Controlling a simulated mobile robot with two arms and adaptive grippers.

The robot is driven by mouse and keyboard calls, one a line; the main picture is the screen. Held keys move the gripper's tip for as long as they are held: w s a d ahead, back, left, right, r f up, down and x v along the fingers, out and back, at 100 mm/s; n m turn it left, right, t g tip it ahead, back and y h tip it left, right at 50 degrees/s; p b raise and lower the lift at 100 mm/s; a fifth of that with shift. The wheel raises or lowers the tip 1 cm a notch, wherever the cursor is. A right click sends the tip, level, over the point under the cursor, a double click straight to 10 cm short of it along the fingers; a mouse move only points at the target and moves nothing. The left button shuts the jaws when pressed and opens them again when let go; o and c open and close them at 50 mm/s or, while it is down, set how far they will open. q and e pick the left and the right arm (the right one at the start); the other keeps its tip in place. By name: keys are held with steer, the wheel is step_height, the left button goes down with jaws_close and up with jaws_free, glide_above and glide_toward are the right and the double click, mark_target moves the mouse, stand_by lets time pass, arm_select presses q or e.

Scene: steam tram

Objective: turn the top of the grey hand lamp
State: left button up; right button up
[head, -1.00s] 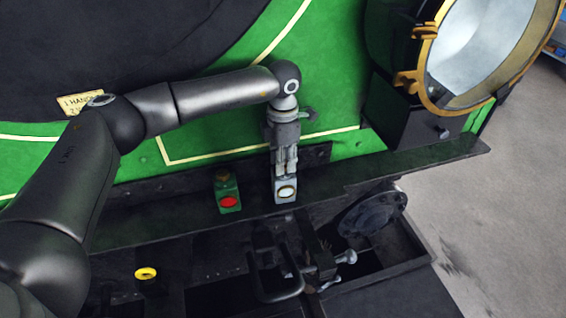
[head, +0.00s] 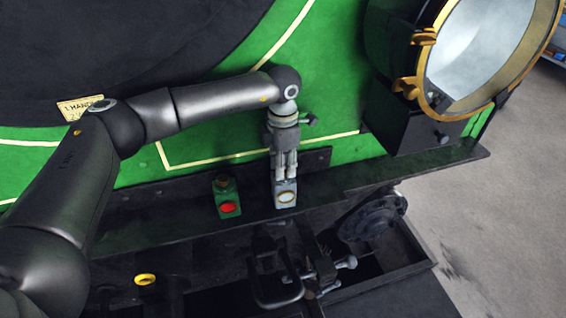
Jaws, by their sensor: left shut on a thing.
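The grey hand lamp (head: 285,196) stands upright on the dark ledge, with its round pale lens facing me. My left gripper (head: 285,174) comes down from above and is shut on the top of the grey lamp. The fingers hide most of that top. My right gripper is not in view.
A green hand lamp with a red lens (head: 227,200) stands close to the left on the same ledge (head: 420,163). A large brass-rimmed headlamp (head: 480,60) is at the upper right. Below lie a dark clamp (head: 275,290) and a yellow ring (head: 145,280).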

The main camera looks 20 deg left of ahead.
arm_select(q)
steer(key=o, duration=1)
steer(key=shift+o, duration=0.2)
steer(key=shift+r, duration=0.15)
step_height(320, 180, up, 12)
